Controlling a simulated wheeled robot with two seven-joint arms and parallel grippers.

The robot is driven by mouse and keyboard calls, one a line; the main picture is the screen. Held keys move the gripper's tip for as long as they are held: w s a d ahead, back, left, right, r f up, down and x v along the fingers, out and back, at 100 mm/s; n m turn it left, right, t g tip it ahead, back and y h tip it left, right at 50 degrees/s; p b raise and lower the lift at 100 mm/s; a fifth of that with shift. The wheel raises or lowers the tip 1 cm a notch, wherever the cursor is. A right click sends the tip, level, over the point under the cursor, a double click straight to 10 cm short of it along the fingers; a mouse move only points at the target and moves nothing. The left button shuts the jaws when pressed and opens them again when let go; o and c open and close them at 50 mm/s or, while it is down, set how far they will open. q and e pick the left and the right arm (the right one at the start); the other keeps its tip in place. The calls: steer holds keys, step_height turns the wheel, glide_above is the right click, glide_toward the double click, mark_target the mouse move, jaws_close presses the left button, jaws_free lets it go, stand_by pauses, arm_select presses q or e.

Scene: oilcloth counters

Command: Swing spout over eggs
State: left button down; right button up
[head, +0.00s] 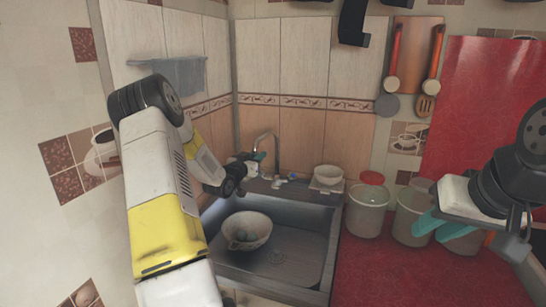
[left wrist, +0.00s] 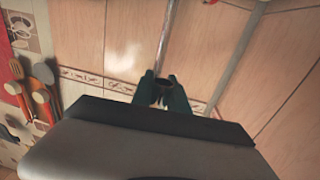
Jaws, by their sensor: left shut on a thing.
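The metal faucet spout (head: 270,136) rises at the back of the sink, curving over at the top. My left gripper (head: 258,156) is shut on the spout near its outlet end. In the left wrist view, the teal fingers (left wrist: 164,92) close around the spout's dark end, and the spout's thin pipe (left wrist: 167,40) runs up between them. My right gripper (head: 436,226) is open and empty above the red counter at right.
The grey sink (head: 308,262) has bare floor right of the bowl. Several clear canisters (head: 367,212) line the red counter (head: 385,270). Utensils (head: 392,70) hang on the back wall.

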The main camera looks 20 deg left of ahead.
arm_select(q)
steer(key=c, duration=1.3)
jaws_free()
steer(key=s+a, duration=0.1)
steer(key=s, duration=0.6)
steer(key=shift+s, duration=0.4)
steer(key=shift+a, duration=0.1)
